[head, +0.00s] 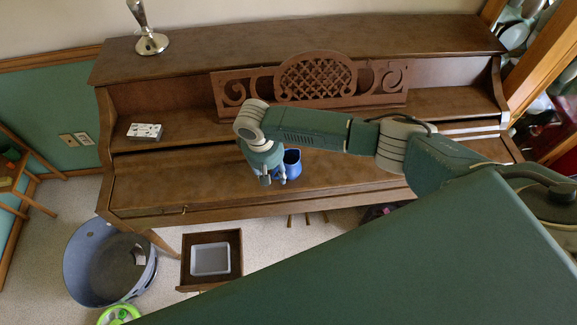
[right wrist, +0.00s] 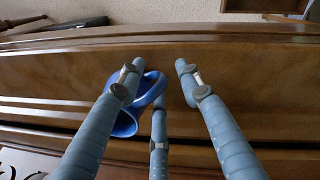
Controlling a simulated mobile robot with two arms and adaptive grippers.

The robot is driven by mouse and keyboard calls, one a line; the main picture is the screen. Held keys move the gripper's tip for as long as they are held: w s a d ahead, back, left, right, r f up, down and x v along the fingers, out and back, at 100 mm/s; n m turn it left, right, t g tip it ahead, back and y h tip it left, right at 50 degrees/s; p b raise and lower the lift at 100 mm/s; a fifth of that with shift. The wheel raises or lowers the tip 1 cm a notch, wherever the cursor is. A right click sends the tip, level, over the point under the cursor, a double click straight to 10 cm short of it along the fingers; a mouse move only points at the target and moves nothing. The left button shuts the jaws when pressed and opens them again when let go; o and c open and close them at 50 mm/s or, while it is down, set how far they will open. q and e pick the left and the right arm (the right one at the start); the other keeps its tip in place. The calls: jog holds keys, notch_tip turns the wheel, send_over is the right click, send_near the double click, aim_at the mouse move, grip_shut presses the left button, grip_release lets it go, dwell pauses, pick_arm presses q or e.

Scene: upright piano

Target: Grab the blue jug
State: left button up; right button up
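The blue jug (head: 292,167) stands on the closed lid of the brown piano (head: 150,185), just right of my right gripper (head: 272,179). The gripper points down at the lid, and its fingers partly hide the jug's left side in the head view. In the right wrist view the jug (right wrist: 126,124) lies behind the left finger and beside the middle finger. Its handle loop shows between them. The fingers of my right gripper (right wrist: 160,66) are spread apart with no grip on the jug. I cannot tell if any finger touches it. My left gripper is not in view.
A patterned box (head: 145,131) sits on the piano at left. A metal stand (head: 151,41) is on top. The carved music rest (head: 315,80) rises behind my arm. A blue-grey tub (head: 90,262) and a wooden drawer with a grey tray (head: 210,259) are on the floor.

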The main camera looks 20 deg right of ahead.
grip_shut()
jog(key=shift+r, duration=0.2)
notch_tip(320, 180, up, 20)
jog(key=b, duration=0.2)
jog(key=shift+f+b, duration=0.2)
jog(key=shift+b, duration=0.1)
dwell(1.2)
dwell(0.9)
